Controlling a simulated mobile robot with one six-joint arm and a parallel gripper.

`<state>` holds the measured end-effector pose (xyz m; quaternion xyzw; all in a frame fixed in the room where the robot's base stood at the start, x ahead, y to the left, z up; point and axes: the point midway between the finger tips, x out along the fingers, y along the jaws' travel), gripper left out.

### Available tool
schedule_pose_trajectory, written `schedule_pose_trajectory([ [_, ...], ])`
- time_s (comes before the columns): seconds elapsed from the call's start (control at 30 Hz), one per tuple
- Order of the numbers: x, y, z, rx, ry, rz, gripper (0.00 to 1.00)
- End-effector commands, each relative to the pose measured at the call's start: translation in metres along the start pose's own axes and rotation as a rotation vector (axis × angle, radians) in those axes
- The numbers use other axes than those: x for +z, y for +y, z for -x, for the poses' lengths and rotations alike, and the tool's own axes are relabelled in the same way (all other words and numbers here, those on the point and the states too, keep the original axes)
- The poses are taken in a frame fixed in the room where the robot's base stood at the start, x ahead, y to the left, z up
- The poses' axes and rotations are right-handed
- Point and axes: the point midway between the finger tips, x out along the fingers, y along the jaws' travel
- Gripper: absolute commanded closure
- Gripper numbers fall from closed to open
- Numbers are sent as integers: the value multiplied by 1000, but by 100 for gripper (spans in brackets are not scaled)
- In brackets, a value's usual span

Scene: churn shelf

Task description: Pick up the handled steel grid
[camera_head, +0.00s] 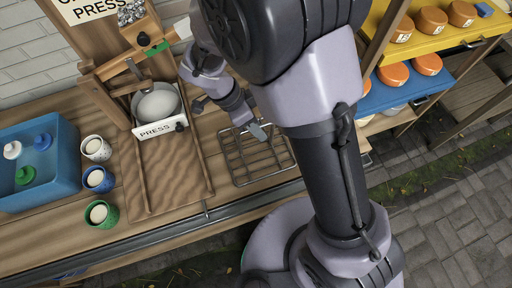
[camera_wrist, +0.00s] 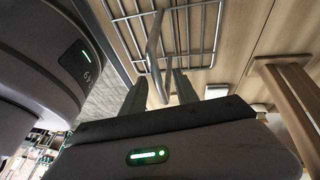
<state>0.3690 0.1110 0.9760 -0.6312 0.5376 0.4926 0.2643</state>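The steel grid (camera_head: 252,163) is a rectangular rack of thin metal bars lying flat on the wooden counter, right of the press. Its handle rises from the rack and shows in the wrist view (camera_wrist: 153,50), with the grid's bars behind it. My gripper (camera_wrist: 160,80) is at the handle, its two fingers apart, one on each side of it. I see a gap between fingers and handle. In the head view my gripper (camera_head: 254,130) is over the grid's far part, and my arm hides some of the grid's right side.
The press (camera_head: 160,128) with a white round mass stands left of the grid. Several cups (camera_head: 97,148) and a blue bin (camera_head: 40,190) are farther left. A yellow shelf (camera_head: 425,42) and blue shelf (camera_head: 385,97) hold orange-topped rounds at right. A rail runs along the counter's front edge.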

Motion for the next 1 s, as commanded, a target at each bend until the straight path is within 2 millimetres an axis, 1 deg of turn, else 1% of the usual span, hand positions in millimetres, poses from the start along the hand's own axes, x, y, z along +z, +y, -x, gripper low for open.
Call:
schedule_pose_trajectory([
  [0.07, 0, 0, -4, 0, 0, 0, 64],
  [0.23, 0, 0, -3, -1, 0, 0, 64],
  [0.37, 0, 0, -3, -1, 0, 0, 89],
  [0.4, 0, 0, -3, -1, 0, 0, 97],
  [0.43, 0, 0, -3, -1, 0, 0, 100],
  [1.0, 0, 0, -3, -1, 0, 0, 100],
])
